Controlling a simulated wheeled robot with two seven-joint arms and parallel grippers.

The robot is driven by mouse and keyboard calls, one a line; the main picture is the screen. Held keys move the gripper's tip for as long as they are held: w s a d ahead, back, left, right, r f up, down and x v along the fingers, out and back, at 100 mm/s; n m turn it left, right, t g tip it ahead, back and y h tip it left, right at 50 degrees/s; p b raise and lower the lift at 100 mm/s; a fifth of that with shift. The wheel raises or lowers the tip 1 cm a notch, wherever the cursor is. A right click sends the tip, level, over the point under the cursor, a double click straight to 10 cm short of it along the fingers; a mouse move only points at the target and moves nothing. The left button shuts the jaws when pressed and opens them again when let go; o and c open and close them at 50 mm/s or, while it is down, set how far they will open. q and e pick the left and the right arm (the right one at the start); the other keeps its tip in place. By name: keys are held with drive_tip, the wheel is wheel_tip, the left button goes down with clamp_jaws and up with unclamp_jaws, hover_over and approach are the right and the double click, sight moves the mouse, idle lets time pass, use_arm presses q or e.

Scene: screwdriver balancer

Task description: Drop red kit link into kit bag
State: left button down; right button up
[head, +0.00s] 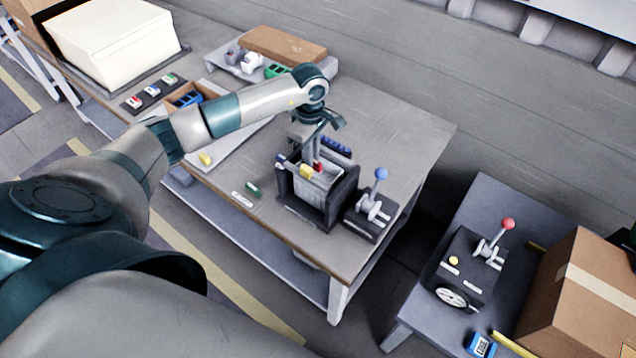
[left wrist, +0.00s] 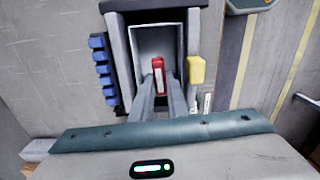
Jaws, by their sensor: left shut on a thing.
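The red kit link (left wrist: 158,77) is between the fingertips of my left gripper (left wrist: 161,84), which is shut on it. It also shows as a small red spot in the head view (head: 318,167). The kit bag (left wrist: 177,34) is a pale, open-topped pouch standing in a dark holder (head: 342,196). Its pale rim also shows in the head view (head: 322,182). In the wrist view the link is over the bag's opening. I cannot tell how far above or inside the rim it is. My right gripper is not in view.
A yellow block (left wrist: 196,70) is beside the bag. A row of blue parts (left wrist: 103,75) lines the other side. A blue-knobbed lever unit (head: 370,214) stands right of the holder. A green piece (head: 253,189) lies on the table in front. The table's back right is clear.

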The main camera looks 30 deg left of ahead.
use_arm(q)
drive_tip(key=c, duration=1.6)
unclamp_jaws()
drive_tip(key=shift+c, duration=0.2)
drive_tip(key=shift+w+r+b, duration=0.1)
drive_tip(key=shift+r+b, duration=0.2)
drive_tip(key=shift+r, duration=0.2)
wheel_tip(320, 180, up, 16)
drive_tip(key=b, duration=0.5)
drive_tip(key=shift+r+b, duration=0.2)
drive_tip(key=shift+b, duration=0.15)
drive_tip(key=shift+f, duration=0.1)
